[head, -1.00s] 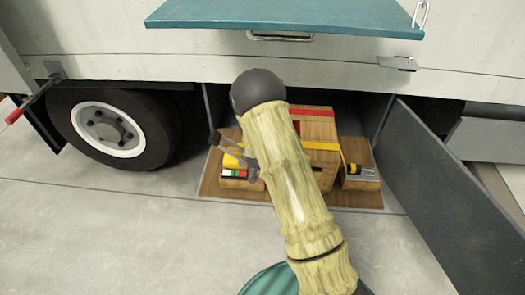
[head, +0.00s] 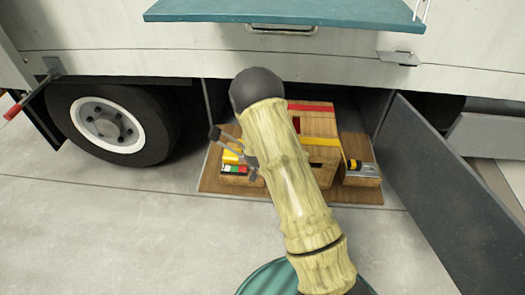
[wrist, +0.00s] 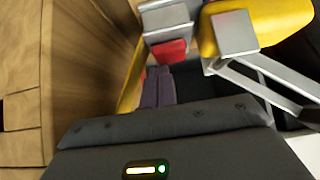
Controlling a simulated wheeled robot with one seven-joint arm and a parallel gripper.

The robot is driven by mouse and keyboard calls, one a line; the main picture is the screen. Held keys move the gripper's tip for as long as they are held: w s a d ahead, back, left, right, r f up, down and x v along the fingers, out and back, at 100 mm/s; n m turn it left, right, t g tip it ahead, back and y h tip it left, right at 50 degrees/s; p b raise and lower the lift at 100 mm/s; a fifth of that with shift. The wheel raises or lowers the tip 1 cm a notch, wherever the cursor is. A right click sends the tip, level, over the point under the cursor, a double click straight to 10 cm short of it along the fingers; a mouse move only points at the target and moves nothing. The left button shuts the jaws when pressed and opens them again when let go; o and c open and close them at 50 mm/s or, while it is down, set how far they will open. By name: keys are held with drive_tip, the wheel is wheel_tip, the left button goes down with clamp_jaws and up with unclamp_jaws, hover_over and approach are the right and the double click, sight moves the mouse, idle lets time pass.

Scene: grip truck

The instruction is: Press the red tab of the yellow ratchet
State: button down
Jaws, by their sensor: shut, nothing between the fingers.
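In the wrist view, the yellow ratchet shows a yellow handle part (wrist: 280,18) at the top right, with silver metal plates and bars beside it. Its red tab (wrist: 172,51) sits under a silver plate. My gripper (wrist: 158,72) is shut, its dark fingertips together and empty just below the red tab in the picture. I cannot tell whether they touch it. In the head view, a yellow part (head: 231,157) and grey metal bars show left of my arm, which hides much of this area.
A wooden crate (head: 318,123) with red and yellow straps stands in the open truck compartment, partly behind my arm. The open dark door (head: 430,190) and the wheel (head: 110,125) flank the compartment.

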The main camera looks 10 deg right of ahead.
wheel_tip(320, 180, up, 4)
drive_tip(key=p, duration=0.2)
drive_tip(key=shift+w+r+p, duration=0.1)
drive_tip(key=shift+p, duration=0.25)
drive_tip(key=p+v, duration=0.1)
drive_tip(key=v, duration=0.8)
drive_tip(key=shift+s+r, duration=0.2)
drive_tip(key=shift+s, duration=0.1)
drive_tip(key=s+d+r+n+g+y+p, duration=0.1)
drive_tip(key=s+r+n+g, duration=0.15)
drive_tip(key=s+r, duration=0.65)
drive_tip(key=s+r+n+g+y, duration=0.15)
drive_tip(key=s+r+g, duration=0.35)
drive_tip(key=s, duration=0.9)
wheel_tip(320, 180, up, 24)
drive_tip(key=t+p, duration=0.1)
drive_tip(key=p, duration=2.2)
drive_tip(key=shift+w+f, duration=0.2)
drive_tip(key=shift+d+t, duration=0.15)
drive_tip(key=shift+t, duration=0.1)
